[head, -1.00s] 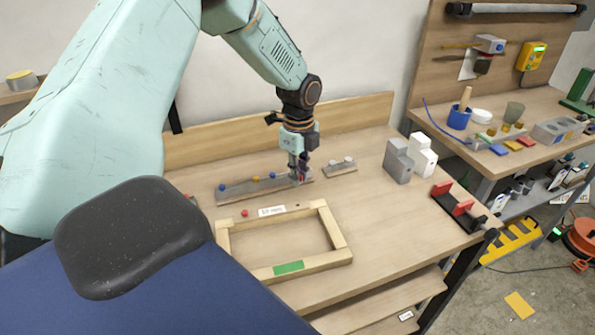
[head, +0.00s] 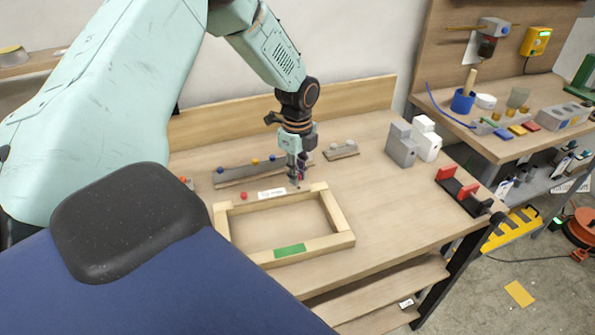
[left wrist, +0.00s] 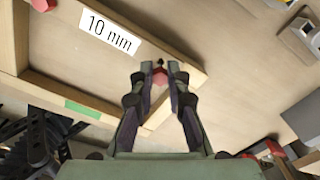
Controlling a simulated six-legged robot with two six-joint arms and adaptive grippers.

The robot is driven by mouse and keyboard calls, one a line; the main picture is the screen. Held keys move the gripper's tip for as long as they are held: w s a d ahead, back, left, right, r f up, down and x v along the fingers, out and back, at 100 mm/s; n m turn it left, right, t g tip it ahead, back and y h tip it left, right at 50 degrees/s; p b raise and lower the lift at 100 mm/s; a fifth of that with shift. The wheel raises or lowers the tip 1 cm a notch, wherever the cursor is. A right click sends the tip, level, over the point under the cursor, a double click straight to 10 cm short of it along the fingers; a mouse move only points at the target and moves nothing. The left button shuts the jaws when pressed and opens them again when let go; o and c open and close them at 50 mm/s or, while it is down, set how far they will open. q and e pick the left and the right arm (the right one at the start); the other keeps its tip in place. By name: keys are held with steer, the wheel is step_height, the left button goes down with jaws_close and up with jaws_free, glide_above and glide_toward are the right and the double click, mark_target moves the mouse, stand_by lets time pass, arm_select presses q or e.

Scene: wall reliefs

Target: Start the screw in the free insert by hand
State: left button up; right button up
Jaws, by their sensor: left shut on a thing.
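My left gripper (head: 297,182) is shut on a small red-and-dark piece, which looks like the screw (left wrist: 160,72) between its fingertips in the left wrist view (left wrist: 160,82). The gripper points down near the far right corner of the wooden frame (head: 341,220), beside the "10 mm" label (head: 272,193). I cannot tell how high the tip is above the surface. A red piece (head: 244,196) stands near the frame's far left corner. No insert opening can be made out. My right gripper is not in view.
A grey strip with coloured pieces (head: 232,176) lies behind the frame, with a smaller strip (head: 340,151) to its right. Grey and white blocks (head: 402,147) and a red-and-black holder (head: 458,190) stand at the right. The tabletop right of the frame is clear.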

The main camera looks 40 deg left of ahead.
arm_select(q)
steer(key=shift+w+d, duration=0.1)
steer(key=shift+d, duration=0.05)
steer(key=shift+a+p, duration=0.2)
steer(key=shift+p, duration=0.1)
steer(key=shift+d, duration=0.1)
stand_by(0.4)
steer(key=shift+r+p, duration=0.1)
steer(key=shift+p, duration=0.25)
stand_by(0.8)
steer(key=shift+f+b, duration=0.85)
steer(key=shift+f, duration=0.45)
steer(key=o, duration=0.9)
